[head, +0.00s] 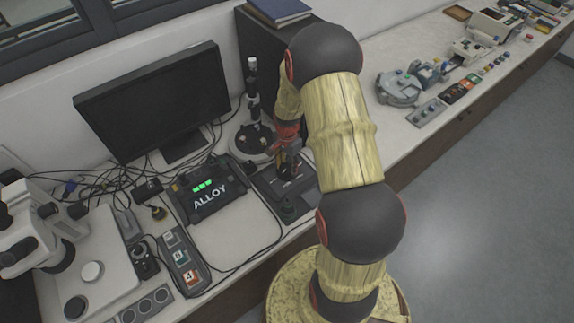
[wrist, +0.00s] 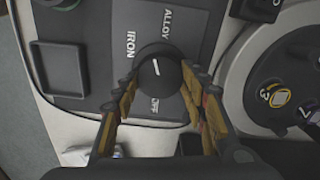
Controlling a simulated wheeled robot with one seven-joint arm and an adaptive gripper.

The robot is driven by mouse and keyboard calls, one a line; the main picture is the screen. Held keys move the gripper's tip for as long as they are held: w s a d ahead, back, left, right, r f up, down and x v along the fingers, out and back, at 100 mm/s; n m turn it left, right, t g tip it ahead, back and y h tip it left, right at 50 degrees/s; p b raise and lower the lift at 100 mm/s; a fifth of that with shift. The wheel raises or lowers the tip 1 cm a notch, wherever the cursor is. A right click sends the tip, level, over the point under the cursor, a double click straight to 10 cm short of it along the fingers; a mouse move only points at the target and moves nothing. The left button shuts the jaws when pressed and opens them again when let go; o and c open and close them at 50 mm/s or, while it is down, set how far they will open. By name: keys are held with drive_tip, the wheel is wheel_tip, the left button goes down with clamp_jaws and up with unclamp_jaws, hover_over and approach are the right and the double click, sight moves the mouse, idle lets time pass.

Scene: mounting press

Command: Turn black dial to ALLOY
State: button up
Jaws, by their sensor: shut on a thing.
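The black dial (wrist: 157,58) is round with a short white mark and sits on a grey panel (wrist: 203,30) in the wrist view. Around it are the labels IRON at its upper left, ALLOY above it and OFF below it. The white mark is tilted, its upper end leaning toward the IRON side; which end is the pointer I cannot tell. My gripper (wrist: 158,76) has one finger on each side of the dial and is shut on it. In the head view my gripper (head: 288,160) is over the dark press unit (head: 270,187) and hides the dial.
A black box (head: 207,198) left of the press unit reads ALLOY under green lights. A round-based stand (head: 253,140) is close behind my gripper. A monitor (head: 155,100), loose cables and a microscope (head: 40,235) are on the left. A square tray (wrist: 62,68) lies beside the dial.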

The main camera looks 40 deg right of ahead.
sight(287, 167)
drive_tip(key=shift+m, duration=2.1)
drive_tip(key=o, duration=1.2)
drive_tip(key=shift+r, duration=0.1)
wheel_tip(287, 167, up, 12)
drive_tip(key=shift+f, duration=0.1)
